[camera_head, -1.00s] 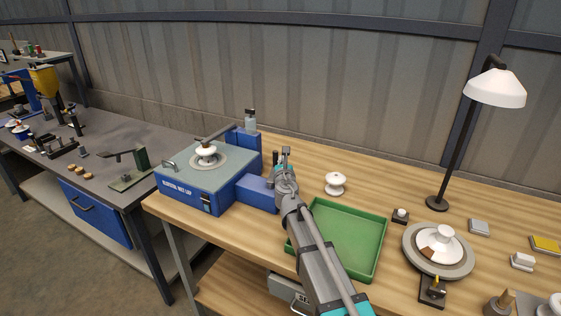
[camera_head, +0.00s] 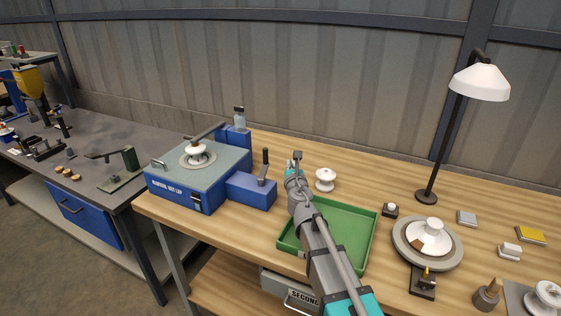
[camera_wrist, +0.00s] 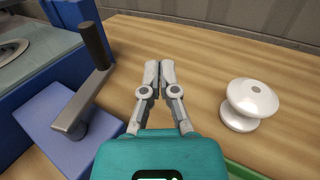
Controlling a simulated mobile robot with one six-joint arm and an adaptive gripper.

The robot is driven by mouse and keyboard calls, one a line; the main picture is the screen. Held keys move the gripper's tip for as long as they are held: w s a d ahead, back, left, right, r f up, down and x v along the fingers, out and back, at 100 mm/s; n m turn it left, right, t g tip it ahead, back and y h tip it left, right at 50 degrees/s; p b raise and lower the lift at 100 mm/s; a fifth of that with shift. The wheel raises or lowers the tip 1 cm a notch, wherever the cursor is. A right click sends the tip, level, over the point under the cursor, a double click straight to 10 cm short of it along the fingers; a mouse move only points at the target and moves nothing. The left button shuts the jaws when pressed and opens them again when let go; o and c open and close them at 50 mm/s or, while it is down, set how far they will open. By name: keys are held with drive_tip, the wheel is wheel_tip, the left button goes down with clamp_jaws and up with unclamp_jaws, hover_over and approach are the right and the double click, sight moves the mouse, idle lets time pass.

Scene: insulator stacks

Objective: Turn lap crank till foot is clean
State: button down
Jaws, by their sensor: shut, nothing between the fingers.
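The blue lap machine (camera_head: 180,196) stands on the left of the wooden bench. A white insulator (camera_head: 196,150) sits on its grey round plate, under an arm; whether its foot is clean cannot be told. The lap crank (camera_head: 264,168) rises from the blue side box (camera_head: 250,190), with a dark upright grip. In the wrist view the crank's dark grip (camera_wrist: 93,45) and grey lever (camera_wrist: 82,102) are left of my gripper (camera_wrist: 152,66). My gripper is shut and empty, apart from the crank, above the bench. It also shows in the head view (camera_head: 297,158).
A white insulator (camera_head: 325,180) stands right of my gripper, also in the wrist view (camera_wrist: 249,104). A green tray (camera_head: 368,236) lies below my arm. A round turntable (camera_head: 455,250) with an insulator and a black lamp (camera_head: 434,160) stand farther right.

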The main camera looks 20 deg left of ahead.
drive_tip(key=s+d, duration=0.1)
drive_tip(key=d, duration=0.5)
drive_tip(key=shift+s, duration=0.4)
drive_tip(key=shift+d, duration=0.1)
